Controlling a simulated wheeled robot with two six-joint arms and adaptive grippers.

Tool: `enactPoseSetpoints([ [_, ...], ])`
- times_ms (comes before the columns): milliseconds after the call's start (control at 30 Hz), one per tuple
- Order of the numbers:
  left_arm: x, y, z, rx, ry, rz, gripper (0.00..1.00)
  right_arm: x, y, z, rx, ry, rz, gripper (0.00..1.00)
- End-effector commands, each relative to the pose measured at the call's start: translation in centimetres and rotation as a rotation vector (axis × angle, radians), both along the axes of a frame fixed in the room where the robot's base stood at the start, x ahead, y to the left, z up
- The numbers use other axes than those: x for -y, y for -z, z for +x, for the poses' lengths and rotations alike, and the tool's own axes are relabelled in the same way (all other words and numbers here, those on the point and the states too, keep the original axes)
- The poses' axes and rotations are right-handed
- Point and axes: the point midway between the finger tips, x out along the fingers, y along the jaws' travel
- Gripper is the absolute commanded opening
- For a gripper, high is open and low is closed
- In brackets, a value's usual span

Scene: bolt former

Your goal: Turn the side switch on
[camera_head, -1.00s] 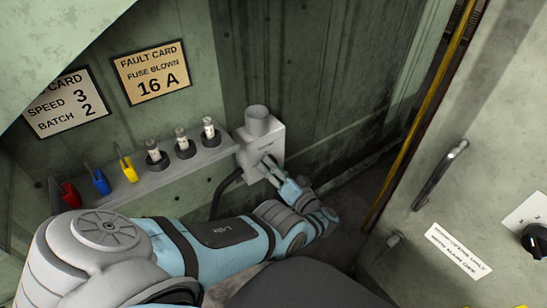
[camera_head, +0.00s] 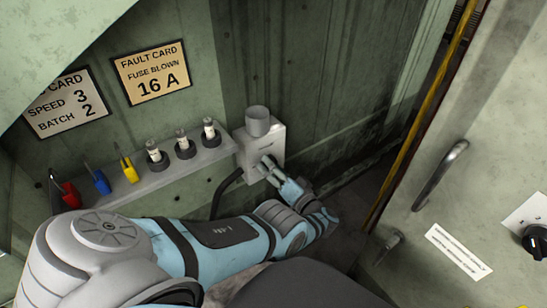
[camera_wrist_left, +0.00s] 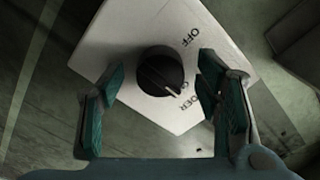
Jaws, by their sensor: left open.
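The side switch is a pale box (camera_head: 268,139) on the green wall. In the left wrist view its white face (camera_wrist_left: 215,65) carries a round black knob (camera_wrist_left: 160,72) with a white pointer line. The pointer aims to the lower right, away from the word OFF and toward partly hidden lettering. My left gripper (camera_head: 265,166) is at the front of the box. In the left wrist view its teal fingers (camera_wrist_left: 162,80) stand open, one on each side of the knob, with gaps between. My right gripper is not in view.
A cabinet panel with a handle (camera_head: 440,175) and another black knob (camera_head: 537,240) stands at the right.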

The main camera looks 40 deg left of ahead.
Motion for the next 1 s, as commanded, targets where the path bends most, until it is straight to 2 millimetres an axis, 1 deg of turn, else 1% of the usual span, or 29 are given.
enactPoseSetpoints([
  [100,0.1,0.0,0.0,0.000,0.000,0.000,0.58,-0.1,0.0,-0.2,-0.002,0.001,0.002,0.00],
  [167,0.6,0.0,-0.1,0.001,0.001,-0.001,0.58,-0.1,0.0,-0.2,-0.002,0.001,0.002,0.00],
  [267,2.3,0.0,-0.5,-0.001,0.001,-0.001,0.58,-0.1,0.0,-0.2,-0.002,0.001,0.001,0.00],
  [400,5.3,0.1,-1.5,0.001,0.000,0.000,0.58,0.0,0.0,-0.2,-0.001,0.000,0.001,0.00],
  [500,6.8,0.1,-1.9,0.000,-0.001,0.001,0.58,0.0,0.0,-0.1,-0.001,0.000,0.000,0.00],
  [600,7.2,0.1,-2.1,0.000,-0.001,0.001,0.58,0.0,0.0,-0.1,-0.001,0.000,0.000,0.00],
  [1000,7.2,0.1,-2.1,0.000,-0.001,0.001,0.58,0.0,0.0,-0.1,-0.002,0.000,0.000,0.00],
])
